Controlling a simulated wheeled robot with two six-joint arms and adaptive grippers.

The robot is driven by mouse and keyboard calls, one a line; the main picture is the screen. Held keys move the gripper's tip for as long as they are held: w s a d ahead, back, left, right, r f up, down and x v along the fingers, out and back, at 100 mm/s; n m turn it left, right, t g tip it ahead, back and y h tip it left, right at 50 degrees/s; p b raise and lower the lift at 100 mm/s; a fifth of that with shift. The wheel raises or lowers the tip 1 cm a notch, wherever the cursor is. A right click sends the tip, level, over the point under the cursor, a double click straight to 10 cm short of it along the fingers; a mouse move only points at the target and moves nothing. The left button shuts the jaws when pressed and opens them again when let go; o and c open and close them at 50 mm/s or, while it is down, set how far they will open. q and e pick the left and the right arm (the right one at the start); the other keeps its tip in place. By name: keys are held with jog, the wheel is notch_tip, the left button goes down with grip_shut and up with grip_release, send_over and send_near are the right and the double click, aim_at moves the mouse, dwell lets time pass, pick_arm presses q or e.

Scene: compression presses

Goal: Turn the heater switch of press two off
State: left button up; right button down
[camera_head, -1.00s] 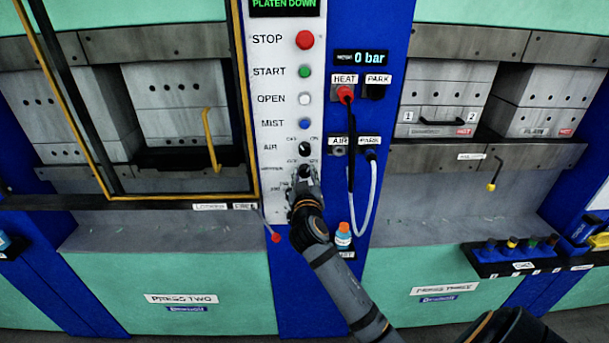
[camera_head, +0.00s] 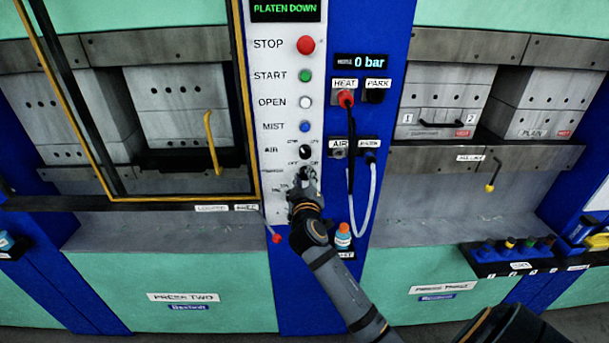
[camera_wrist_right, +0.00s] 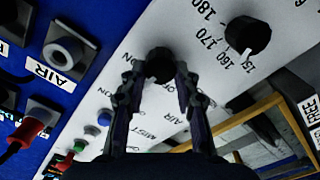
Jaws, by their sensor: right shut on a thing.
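The heater switch (camera_wrist_right: 158,64) is a small black knob on the white control panel (camera_head: 284,205) of press two, below the AIR knob (camera_head: 305,152). My right gripper (camera_wrist_right: 158,78) has its two fingers closed on the sides of this knob, with ON and OFF marks printed around. In the head view my right gripper (camera_head: 304,180) covers most of the switch. The knob's pointer is hidden, so I cannot tell its setting. My left gripper is not in view.
A black temperature dial (camera_wrist_right: 247,36) sits close to the switch. To the right of the panel, a red HEAT plug (camera_head: 346,98) has a hanging black cable, and a pale hose loops below.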

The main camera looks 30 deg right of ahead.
jog(key=n+p, duration=0.1)
jog(key=n, duration=0.1)
jog(key=shift+n, duration=0.4)
jog(key=shift+f+n+p, duration=0.1)
jog(key=shift+n+p, duration=0.85)
jog(key=shift+n, duration=1.25)
jog(key=c, duration=1.3)
grip_release()
jog(key=shift+w, duration=0.1)
jog(key=o, duration=0.3)
jog(key=shift+d+f, duration=0.1)
jog(key=shift+d, duration=0.05)
